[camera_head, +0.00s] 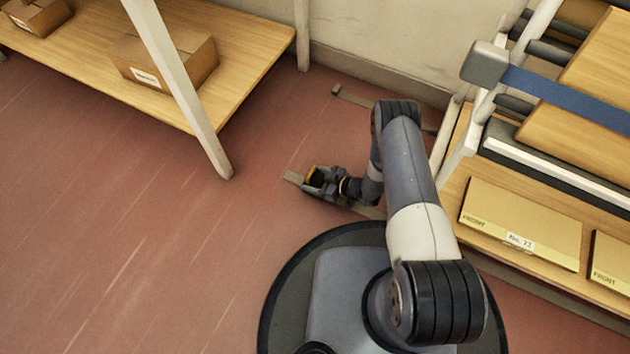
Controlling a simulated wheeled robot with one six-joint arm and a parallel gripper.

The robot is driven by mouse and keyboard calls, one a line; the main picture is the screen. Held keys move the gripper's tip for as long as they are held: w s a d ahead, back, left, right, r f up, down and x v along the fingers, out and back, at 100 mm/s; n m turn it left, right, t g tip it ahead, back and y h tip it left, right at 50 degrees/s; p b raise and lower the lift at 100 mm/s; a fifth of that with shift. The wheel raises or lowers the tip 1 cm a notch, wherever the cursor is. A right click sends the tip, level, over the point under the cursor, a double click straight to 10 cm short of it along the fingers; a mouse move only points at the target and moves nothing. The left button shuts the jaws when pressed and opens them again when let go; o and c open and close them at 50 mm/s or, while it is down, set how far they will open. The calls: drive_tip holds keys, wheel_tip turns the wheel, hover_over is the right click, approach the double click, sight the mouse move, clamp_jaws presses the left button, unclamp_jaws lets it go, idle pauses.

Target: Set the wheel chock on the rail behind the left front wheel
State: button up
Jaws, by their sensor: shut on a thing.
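My gripper (316,184) is low over the floor, left of the rack, and shut on a small yellow and dark thing, which seems to be the wheel chock (313,174). Much of the chock is hidden by the jaws. A flat brownish rail (292,177) lies on the floor, and its left end shows just left of my gripper. I cannot tell whether the chock touches the rail. A second rail (345,95) lies farther back near the wall. The left front wheel is not visible, as my arm covers that area.
The rack on the right holds yellow boxes (520,222) on its lower shelf, with a blue strap (570,98) above. A wooden shelf (250,62) with cardboard boxes (165,60) stands at the upper left, its white leg (205,140) on the floor. The red floor at left is clear.

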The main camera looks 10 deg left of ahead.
drive_tip(key=shift+f, duration=0.3)
drive_tip(key=o, duration=1.2)
drive_tip(key=shift+f, duration=0.1)
drive_tip(key=shift+o, duration=0.2)
drive_tip(key=shift+r, duration=0.25)
drive_tip(key=p+v, duration=0.3)
drive_tip(key=v, duration=0.3)
drive_tip(key=shift+d, duration=0.15)
drive_tip(key=shift+s+d+r, duration=0.15)
drive_tip(key=shift+s+d, duration=0.1)
drive_tip(key=shift+d, duration=0.25)
